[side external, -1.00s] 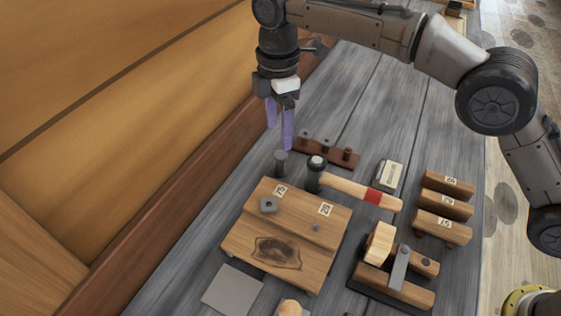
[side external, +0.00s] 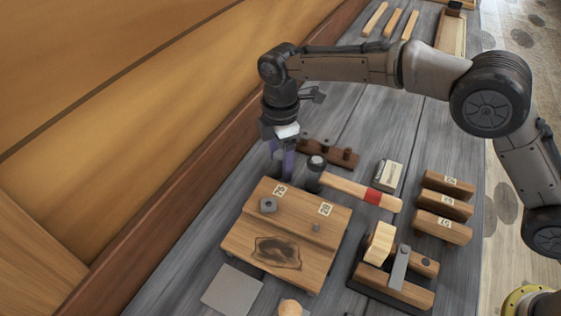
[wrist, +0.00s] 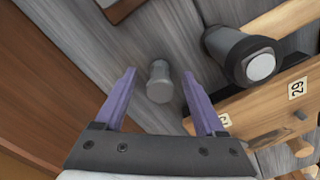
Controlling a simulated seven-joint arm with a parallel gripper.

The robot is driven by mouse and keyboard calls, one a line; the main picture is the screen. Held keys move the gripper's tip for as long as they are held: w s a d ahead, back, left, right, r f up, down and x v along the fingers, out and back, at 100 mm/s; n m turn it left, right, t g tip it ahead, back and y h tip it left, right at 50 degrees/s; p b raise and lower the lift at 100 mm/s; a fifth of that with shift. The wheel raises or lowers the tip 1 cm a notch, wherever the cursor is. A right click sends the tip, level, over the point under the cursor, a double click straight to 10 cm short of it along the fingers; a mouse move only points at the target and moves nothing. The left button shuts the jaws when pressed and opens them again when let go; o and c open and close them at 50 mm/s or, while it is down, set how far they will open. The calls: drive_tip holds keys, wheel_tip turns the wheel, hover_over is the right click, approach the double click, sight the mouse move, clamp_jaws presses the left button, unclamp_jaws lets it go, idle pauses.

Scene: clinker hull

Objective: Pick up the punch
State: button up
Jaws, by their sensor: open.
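The punch, seemingly the short grey metal cylinder (wrist: 159,82), stands on the grey planks just beyond the upper left corner of a wooden board (side external: 262,255). My gripper (wrist: 160,95) is open, and its two purple fingers lie on either side of the cylinder in the wrist view, with gaps on both sides. In the side view my gripper (side external: 282,165) is low over the same spot, and its fingers mostly hide the cylinder. I cannot tell whether the fingertips have reached its height.
A hammer (side external: 344,187) lies close by on the right, its dark head (wrist: 242,55) near the right finger. A dark wooden rack (side external: 327,152) with small pegs stands behind. A brown hull plank (side external: 190,175) rises on the left. Numbered wooden blocks (side external: 443,205) stand farther right.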

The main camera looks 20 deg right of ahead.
clamp_jaws()
drive_tip(key=shift+r, duration=0.1)
idle(0.4)
